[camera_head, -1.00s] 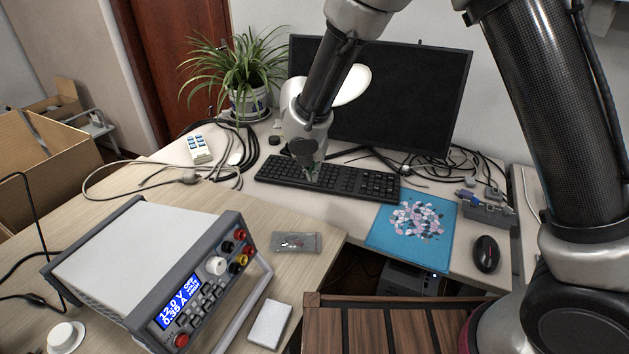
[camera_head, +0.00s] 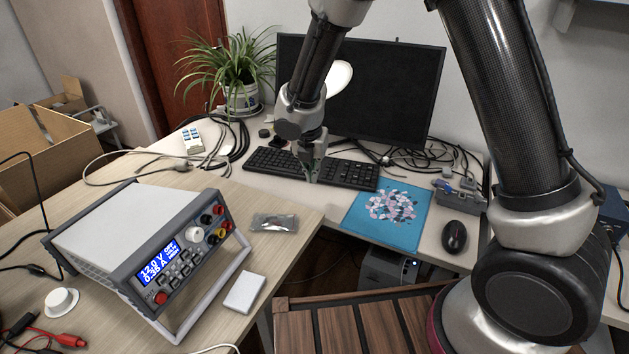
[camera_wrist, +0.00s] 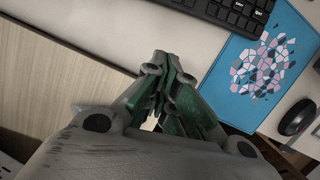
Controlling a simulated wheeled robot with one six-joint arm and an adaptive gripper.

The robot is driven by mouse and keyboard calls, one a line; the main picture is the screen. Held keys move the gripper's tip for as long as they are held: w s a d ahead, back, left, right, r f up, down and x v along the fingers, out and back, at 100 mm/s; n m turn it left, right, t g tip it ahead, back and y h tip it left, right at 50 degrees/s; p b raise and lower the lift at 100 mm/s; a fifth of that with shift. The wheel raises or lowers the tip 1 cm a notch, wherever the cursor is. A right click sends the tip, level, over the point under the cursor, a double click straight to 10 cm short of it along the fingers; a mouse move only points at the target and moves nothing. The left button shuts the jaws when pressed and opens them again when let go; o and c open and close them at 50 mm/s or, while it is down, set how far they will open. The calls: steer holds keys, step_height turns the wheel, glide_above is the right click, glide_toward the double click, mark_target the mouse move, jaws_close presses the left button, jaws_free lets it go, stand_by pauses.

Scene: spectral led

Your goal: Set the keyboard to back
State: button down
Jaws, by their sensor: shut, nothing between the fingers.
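The black keyboard (camera_head: 350,174) lies on the white desk in front of the monitor, slightly angled. My gripper (camera_head: 311,180) is shut and empty. In the head view its fingertips are at the front edge of the keyboard, and they hide part of its middle. In the wrist view my gripper (camera_wrist: 172,56) points at bare desk, and the keyboard (camera_wrist: 228,12) is at the top right, apart from the fingers.
The dark monitor (camera_head: 362,90) stands behind the keyboard. A blue mat (camera_head: 361,234) and a black mouse (camera_head: 454,237) are to the right. Cables and a potted plant (camera_head: 238,75) are behind left. A power supply (camera_head: 125,235) stands on the wooden table. Bare desk lies in front of the keyboard.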

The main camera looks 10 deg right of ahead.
mark_target(320, 190)
steer(key=x, duration=0.9)
steer(key=shift+d+f, duration=0.1)
steer(key=shift+f, duration=0.3)
steer(key=shift+w+d+r, duration=0.1)
steer(key=shift+w+d, duration=0.1)
steer(key=shift+w, duration=0.35)
steer(key=shift+w+d, duration=0.2)
steer(key=shift+w, duration=0.4)
steer(key=shift+w+d, duration=0.3)
steer(key=shift+w, duration=0.45)
